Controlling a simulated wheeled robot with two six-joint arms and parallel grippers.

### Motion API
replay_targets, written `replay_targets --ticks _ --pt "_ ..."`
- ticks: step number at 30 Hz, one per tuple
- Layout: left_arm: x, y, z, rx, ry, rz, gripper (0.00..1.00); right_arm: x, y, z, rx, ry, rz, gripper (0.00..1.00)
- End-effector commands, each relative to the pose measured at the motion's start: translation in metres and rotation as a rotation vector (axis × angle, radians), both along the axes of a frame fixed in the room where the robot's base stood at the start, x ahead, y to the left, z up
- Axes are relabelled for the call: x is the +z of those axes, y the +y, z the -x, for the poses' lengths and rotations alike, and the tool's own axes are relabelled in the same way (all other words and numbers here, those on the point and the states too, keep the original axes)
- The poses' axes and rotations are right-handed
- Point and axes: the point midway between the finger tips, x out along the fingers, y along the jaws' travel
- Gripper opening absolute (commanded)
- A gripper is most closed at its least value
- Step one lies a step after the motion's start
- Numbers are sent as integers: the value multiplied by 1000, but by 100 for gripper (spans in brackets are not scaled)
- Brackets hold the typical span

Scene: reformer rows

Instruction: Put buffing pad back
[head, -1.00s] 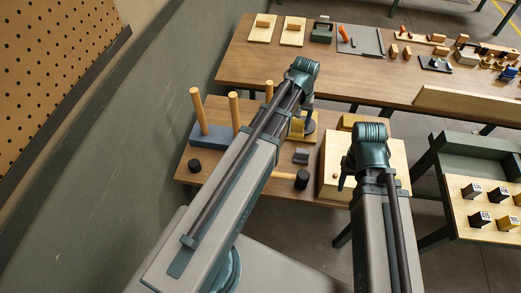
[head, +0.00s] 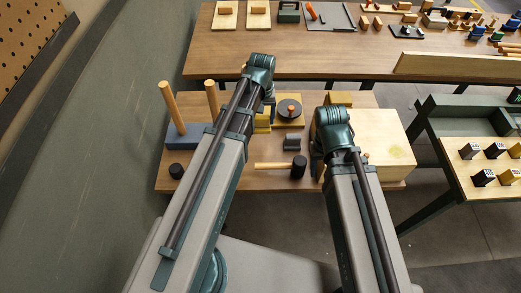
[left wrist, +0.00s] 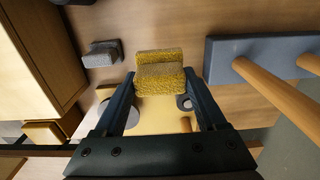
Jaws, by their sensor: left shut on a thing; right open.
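The buffing pad, a fuzzy yellow block (left wrist: 160,76), is between the fingertips of my left gripper (left wrist: 160,92) in the left wrist view. The gripper is shut on it. In the head view a yellow block (head: 262,119) shows beside my left arm, which hides most of that gripper. A pale yellow board (head: 297,121) lies close by, with a dark round disc with an orange knob (head: 290,108) on it. Whether the pad touches anything below is unclear. My right gripper (head: 318,165) is open, beside a light wooden box (head: 385,150), and mostly hidden by its own wrist.
A blue-grey base (head: 183,135) with upright wooden pegs stands at the left of the low table. A grey block (head: 292,141), a mallet (head: 298,166) and a black cylinder (head: 176,171) lie in front. A long workbench (head: 300,64) stands behind.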

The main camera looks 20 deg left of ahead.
Motion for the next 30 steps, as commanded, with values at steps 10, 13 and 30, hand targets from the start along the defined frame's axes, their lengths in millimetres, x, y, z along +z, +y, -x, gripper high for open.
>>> replay_targets --ticks 10,13,30 --pt "-22 -1 2 0 0 0 29 -22 0 0 0 0 0 50" --pt "-37 0 1 0 0 0 29 -37 0 0 0 0 0 50" --pt "-78 0 2 0 0 0 29 -78 0 0 0 0 0 50"
